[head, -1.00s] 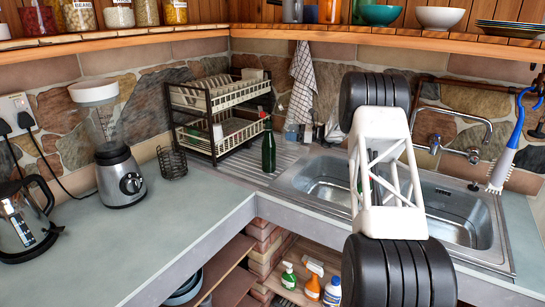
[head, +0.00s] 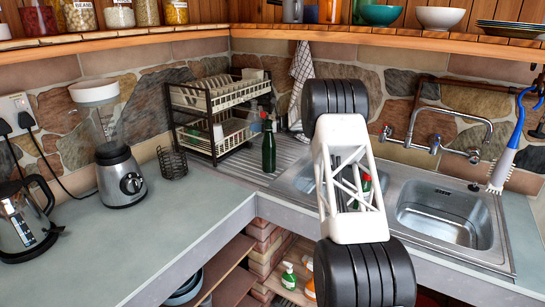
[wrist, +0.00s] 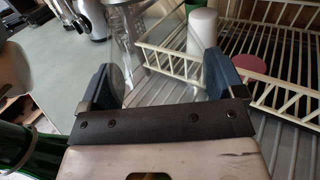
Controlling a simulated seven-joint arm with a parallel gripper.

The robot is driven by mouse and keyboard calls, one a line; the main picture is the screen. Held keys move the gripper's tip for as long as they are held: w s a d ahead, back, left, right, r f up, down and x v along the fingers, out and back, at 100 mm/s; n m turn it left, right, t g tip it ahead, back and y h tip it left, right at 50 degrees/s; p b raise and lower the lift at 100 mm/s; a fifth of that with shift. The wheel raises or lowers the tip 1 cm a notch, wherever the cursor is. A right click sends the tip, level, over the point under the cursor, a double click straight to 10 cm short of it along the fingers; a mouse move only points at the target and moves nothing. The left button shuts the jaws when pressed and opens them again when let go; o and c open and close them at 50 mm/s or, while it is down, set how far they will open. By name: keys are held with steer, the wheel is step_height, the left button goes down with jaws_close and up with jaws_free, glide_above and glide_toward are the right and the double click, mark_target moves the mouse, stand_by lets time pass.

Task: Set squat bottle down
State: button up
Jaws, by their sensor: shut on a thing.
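My gripper (wrist: 158,84) shows in the wrist view, with a dark blue-grey finger on each side. It is shut on the squat bottle (wrist: 160,88), which appears only as a faint, clear, glassy shape between the fingers. Its outline and base are hard to make out, so I cannot tell whether it touches the surface below. In the head view my white and black arm hides the gripper and the bottle it holds.
A dark green bottle (head: 269,147) stands by the dish rack (head: 215,112). A red-capped green bottle (head: 366,186) shows partly through my arm. The sink (head: 445,212) lies right. A blender (head: 120,175) stands left on the counter (head: 150,225), which has clear room.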

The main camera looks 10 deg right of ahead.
mark_target(256, 136)
steer(key=shift+f, duration=3.05)
steer(key=shift+f, duration=0.1)
steer(key=shift+f, duration=1.8)
steer(key=shift+f, duration=0.1)
steer(key=o, duration=1)
steer(key=shift+f, duration=0.1)
steer(key=shift+r, duration=0.2)
steer(key=shift+s+d, duration=0.4)
steer(key=shift+d, duration=1.55)
steer(key=shift+s+d, duration=0.35)
steer(key=shift+d, duration=1.65)
steer(key=shift+s+d, duration=0.4)
steer(key=shift+d, duration=1.55)
